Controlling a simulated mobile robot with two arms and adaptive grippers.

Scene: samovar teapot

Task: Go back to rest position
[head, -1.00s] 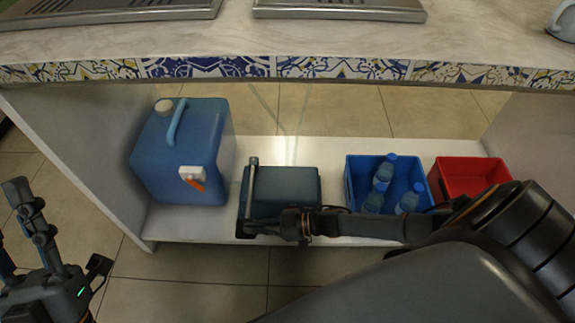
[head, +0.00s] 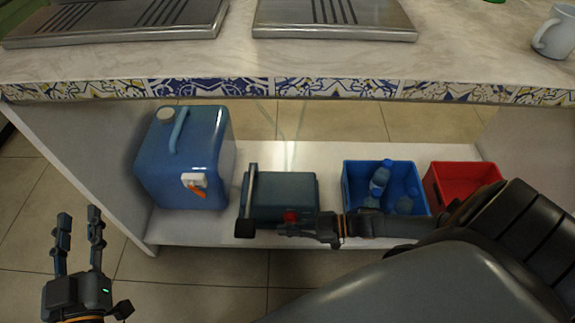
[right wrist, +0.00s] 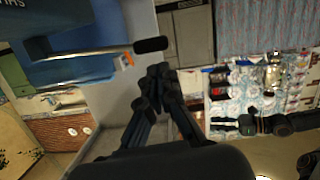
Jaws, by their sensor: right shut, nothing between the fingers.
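My left gripper (head: 79,215) is at the lower left in the head view, fingers pointing up, open and empty. It is apart from the counter. My right gripper (head: 288,228) reaches in from the right, in front of the dark teal box (head: 283,188) with a grey handle bar. I cannot tell whether it touches the box. In the right wrist view my right gripper (right wrist: 160,74) shows with its fingertips together and nothing held, close to a bar with a dark end (right wrist: 150,45).
On the white lower shelf (head: 200,230) stand a blue water canister (head: 185,150), a blue crate (head: 350,190) with several bottles, and a red crate (head: 465,178). Metal trays (head: 335,20) and a grey mug (head: 555,32) are on the countertop above. Floor in front is clear.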

